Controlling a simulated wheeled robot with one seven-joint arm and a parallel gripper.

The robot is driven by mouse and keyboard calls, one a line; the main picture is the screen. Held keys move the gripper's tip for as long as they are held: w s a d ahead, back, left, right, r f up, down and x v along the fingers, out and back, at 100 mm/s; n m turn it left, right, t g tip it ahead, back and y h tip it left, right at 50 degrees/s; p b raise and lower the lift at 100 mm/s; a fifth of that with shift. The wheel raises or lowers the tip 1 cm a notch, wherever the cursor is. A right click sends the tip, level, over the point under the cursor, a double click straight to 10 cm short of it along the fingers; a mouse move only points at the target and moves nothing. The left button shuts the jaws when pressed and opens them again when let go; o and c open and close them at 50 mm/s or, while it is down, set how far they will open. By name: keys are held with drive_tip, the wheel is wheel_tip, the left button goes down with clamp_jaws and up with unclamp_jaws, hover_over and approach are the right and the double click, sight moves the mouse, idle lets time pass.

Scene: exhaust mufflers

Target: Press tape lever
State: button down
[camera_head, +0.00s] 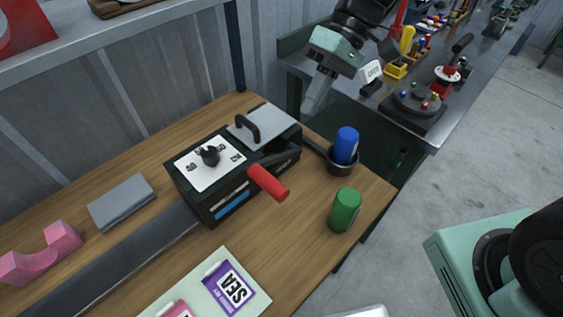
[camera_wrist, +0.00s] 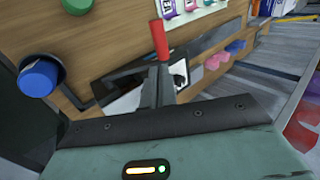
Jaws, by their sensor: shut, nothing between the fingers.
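The tape machine (camera_head: 232,170) is a black box on the wooden bench, with a white dial panel and a grey lid with a black handle. Its lever (camera_head: 268,182) has a red grip and sticks out from the box's front right side. My gripper (camera_head: 310,108) is shut and empty, above and behind the lever, apart from it. In the wrist view, the red lever grip (camera_wrist: 158,38) shows just past my fingertips (camera_wrist: 157,66). My fingers hide part of the machine there.
A blue cylinder (camera_head: 346,143) in a dark cup and a green can (camera_head: 345,211) stand right of the machine. A grey block (camera_head: 121,202) and a pink bracket (camera_head: 42,254) lie left. A pale board (camera_head: 207,290) with packets lies in front. A tool-filled bench (camera_head: 440,120) is behind.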

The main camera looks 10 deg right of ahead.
sight(273, 177)
drive_tip(key=p+x, duration=0.2)
drive_tip(key=x, duration=1.1)
drive_tip(key=shift+s+a+f+p, duration=0.2)
drive_tip(key=shift+f+p, duration=0.1)
drive_tip(key=shift+p, duration=0.1)
